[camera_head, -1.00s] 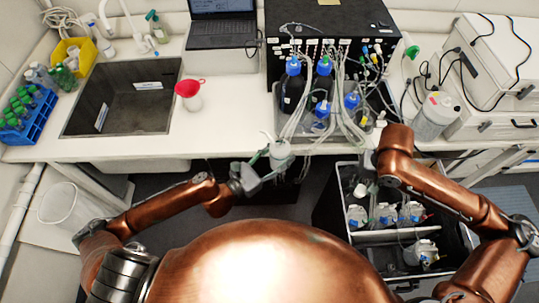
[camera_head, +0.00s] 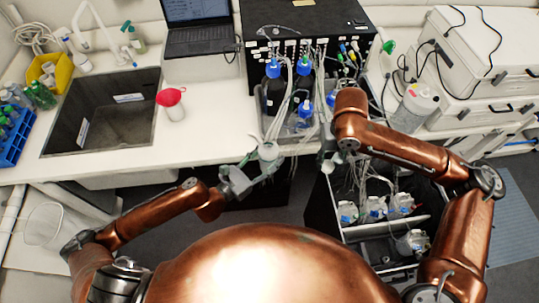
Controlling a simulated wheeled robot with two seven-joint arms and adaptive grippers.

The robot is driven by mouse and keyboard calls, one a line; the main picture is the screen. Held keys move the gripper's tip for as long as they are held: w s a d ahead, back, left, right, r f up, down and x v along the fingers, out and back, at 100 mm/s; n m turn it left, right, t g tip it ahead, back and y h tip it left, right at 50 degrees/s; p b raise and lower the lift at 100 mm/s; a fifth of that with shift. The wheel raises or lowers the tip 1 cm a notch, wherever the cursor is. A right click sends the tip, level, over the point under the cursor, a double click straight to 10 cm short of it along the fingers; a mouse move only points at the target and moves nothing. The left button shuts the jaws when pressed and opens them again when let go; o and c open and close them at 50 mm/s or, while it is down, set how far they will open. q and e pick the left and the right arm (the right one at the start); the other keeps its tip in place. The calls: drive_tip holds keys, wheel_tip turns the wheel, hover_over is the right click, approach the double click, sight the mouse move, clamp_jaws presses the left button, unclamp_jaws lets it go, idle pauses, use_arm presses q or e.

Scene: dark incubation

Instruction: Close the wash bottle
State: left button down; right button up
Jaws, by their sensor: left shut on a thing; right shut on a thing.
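My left gripper (camera_head: 247,180) is in front of the counter's front edge, left of centre, shut on a pale, whitish bottle (camera_head: 268,151) that appears to be the wash bottle. The bottle is upright or nearly so, and green tubing-like parts show around its top. My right gripper (camera_head: 328,160) is right of the bottle, apart from it, and mostly hidden beneath my copper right wrist. It is shut on a small pale thing, possibly the bottle's cap; its shape is too small and covered to tell.
Blue-capped dark bottles (camera_head: 273,90) and tubes stand behind, before a black box (camera_head: 300,45). A black crate (camera_head: 385,236) of clear bottles is below right. A red funnel on a bottle (camera_head: 172,103) stands beside the sink (camera_head: 100,115). The counter left of centre is clear.

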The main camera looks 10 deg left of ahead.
drive_tip(key=w+a+r+n, duration=0.2)
drive_tip(key=w+a+r, duration=0.1)
drive_tip(key=a+r, duration=0.65)
drive_tip(key=n, duration=0.2)
approach(263, 152)
drive_tip(key=w+d+r, duration=0.1)
drive_tip(key=w+r, duration=0.1)
drive_tip(key=shift+d+f, duration=0.1)
drive_tip(key=shift+d, duration=0.05)
drive_tip(key=shift+f, duration=2)
drive_tip(key=shift+s, duration=0.1)
drive_tip(key=shift+f, duration=0.85)
drive_tip(key=shift+f, duration=0.6)
